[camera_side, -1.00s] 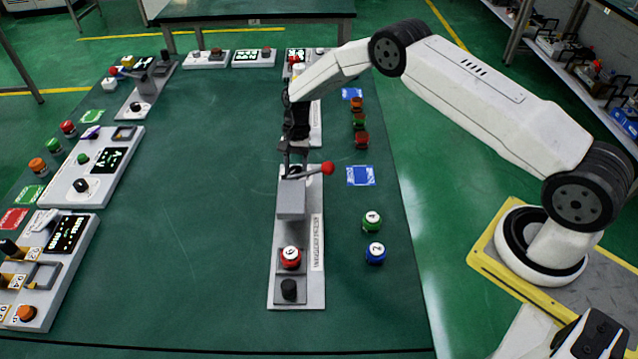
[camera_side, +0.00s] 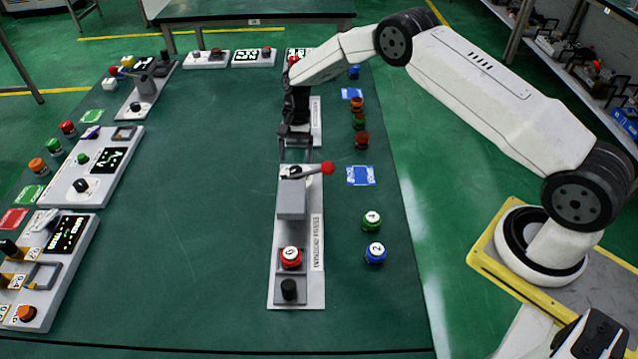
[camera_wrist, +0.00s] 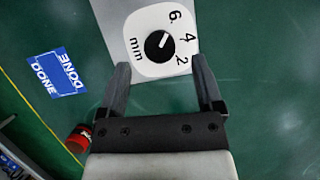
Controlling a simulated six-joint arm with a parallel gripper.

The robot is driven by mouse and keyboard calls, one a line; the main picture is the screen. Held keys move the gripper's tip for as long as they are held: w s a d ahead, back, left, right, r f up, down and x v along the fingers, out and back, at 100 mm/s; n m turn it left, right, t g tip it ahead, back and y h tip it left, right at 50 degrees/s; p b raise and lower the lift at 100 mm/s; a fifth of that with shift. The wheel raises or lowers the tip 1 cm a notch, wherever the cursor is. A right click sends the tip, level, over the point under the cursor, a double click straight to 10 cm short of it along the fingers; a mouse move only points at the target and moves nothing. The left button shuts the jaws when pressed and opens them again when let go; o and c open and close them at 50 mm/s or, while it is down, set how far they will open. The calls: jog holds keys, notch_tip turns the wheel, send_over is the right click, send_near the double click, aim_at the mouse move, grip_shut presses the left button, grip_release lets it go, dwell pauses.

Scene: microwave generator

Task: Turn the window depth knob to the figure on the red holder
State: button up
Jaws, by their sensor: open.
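The dial (camera_wrist: 140,60) is a white plate with "mm" and the figures 6, 4 and 2, on a light panel in the wrist view. Its black knob (camera_wrist: 158,45) has a white mark pointing to the upper right, roughly toward the 6. My gripper (camera_wrist: 161,75) is open and empty, its fingertips apart just short of the knob. In the side view my gripper (camera_side: 295,155) hangs over the rear end of the centre device.
A red-ball lever (camera_side: 327,168) stands close to my gripper on the centre device (camera_side: 290,200). Green (camera_side: 371,220) and blue (camera_side: 375,252) holders stand to its right. A blue DONE card (camera_wrist: 56,84) and a red piece (camera_wrist: 78,138) show in the wrist view. The table's middle left is clear.

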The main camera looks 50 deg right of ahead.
jog(key=v, duration=0.4)
jog(key=shift+r, duration=0.1)
dwell(0.3)
jog(key=s+r+n+t+h, duration=0.25)
jog(key=s+r+n, duration=0.25)
jog(key=s+r, duration=0.5)
jog(key=s+r+n+t, duration=0.2)
jog(key=s+n, duration=0.3)
jog(key=s, duration=1.2)
jog(key=shift+s+a+t+h, duration=0.2)
jog(key=shift+t+h, duration=0.25)
